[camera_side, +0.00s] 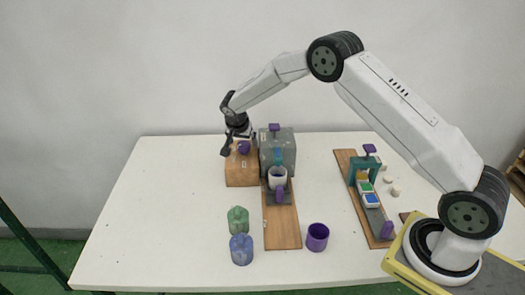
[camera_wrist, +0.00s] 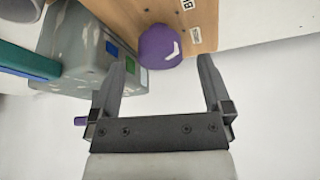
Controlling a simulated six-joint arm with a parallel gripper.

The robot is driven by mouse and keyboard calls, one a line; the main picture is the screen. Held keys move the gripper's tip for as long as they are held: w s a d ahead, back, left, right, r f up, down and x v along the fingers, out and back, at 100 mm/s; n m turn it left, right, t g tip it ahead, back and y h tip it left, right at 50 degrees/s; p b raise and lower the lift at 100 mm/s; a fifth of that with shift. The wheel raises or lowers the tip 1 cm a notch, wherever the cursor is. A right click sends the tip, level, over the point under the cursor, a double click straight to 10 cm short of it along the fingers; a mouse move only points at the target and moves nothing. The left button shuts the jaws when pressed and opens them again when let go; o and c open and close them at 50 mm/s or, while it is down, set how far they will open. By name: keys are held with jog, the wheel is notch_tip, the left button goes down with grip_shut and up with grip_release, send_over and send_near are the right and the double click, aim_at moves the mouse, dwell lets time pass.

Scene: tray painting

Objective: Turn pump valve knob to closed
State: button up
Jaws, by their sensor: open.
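The purple pump valve knob (camera_wrist: 160,47) is round with a white angled mark on its face. It is mounted on a wooden block (camera_wrist: 203,14) that bears small white labels, too small to read fully. In the side view the knob (camera_side: 243,147) shows on the wooden block (camera_side: 241,174), left of the grey pump box. My gripper (camera_wrist: 166,64) is open, its fingers spread wider than the knob. The knob appears between and just beyond the fingertips, with no contact visible. In the side view my gripper (camera_side: 231,146) is at the knob, partly overlapping it.
The grey box (camera_side: 283,153) with a purple top stands right beside the block; in the wrist view (camera_wrist: 88,45) it is close to the left finger. A white cup (camera_side: 277,180), green jar (camera_side: 238,219), blue jar (camera_side: 241,249) and purple cup (camera_side: 317,237) stand nearer. The table's left side is clear.

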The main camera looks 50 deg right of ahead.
jog(key=shift+x, duration=1.15)
jog(key=c, duration=1.3)
